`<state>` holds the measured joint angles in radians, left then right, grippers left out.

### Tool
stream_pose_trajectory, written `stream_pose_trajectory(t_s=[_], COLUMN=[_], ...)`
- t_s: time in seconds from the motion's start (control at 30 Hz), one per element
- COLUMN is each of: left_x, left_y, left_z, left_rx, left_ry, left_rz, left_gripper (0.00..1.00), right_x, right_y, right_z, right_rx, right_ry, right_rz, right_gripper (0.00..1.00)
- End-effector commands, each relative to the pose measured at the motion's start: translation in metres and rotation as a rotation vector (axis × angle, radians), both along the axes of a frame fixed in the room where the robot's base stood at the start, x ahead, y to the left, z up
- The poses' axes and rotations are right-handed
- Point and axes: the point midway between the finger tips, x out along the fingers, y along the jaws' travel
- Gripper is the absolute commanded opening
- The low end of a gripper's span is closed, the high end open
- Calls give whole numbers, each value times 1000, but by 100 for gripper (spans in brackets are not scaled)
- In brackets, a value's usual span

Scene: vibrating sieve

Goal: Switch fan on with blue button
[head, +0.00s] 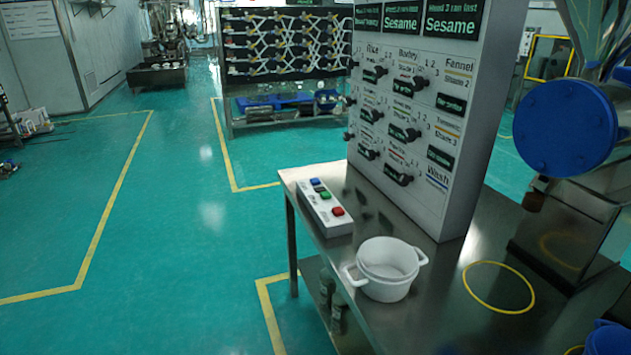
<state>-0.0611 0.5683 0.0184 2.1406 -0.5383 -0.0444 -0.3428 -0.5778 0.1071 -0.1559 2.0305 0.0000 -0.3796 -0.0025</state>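A small white button box (325,210) lies on the metal table, near its left edge. The blue button (315,182) is at the far end of the box. No fan can be made out for certain. Neither of my grippers is in the head view, and nothing touches the box.
A white two-handled pot (387,268) stands near the box on the metal table (440,300). A tall control panel (430,110) with knobs rises behind them. A yellow ring (498,287) marks the tabletop. Open green floor (190,220) lies left.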

Motion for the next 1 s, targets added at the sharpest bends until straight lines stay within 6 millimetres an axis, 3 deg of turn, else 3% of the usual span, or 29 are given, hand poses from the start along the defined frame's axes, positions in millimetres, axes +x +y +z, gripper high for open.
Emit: stream_pose_trajectory(t_s=[0.03, 0.17, 1.0], left_x=[0, 0, 0], left_y=[0, 0, 0], left_z=[0, 0, 0], left_rx=[0, 0, 0], left_ry=[0, 0, 0], left_rz=[0, 0, 0], left_gripper=[17, 0, 0], right_x=[0, 0, 0], right_y=[0, 0, 0], right_z=[0, 0, 0], right_rx=[0, 0, 0], right_ry=[0, 0, 0], right_rz=[0, 0, 0], right_gripper=[36, 36, 36])
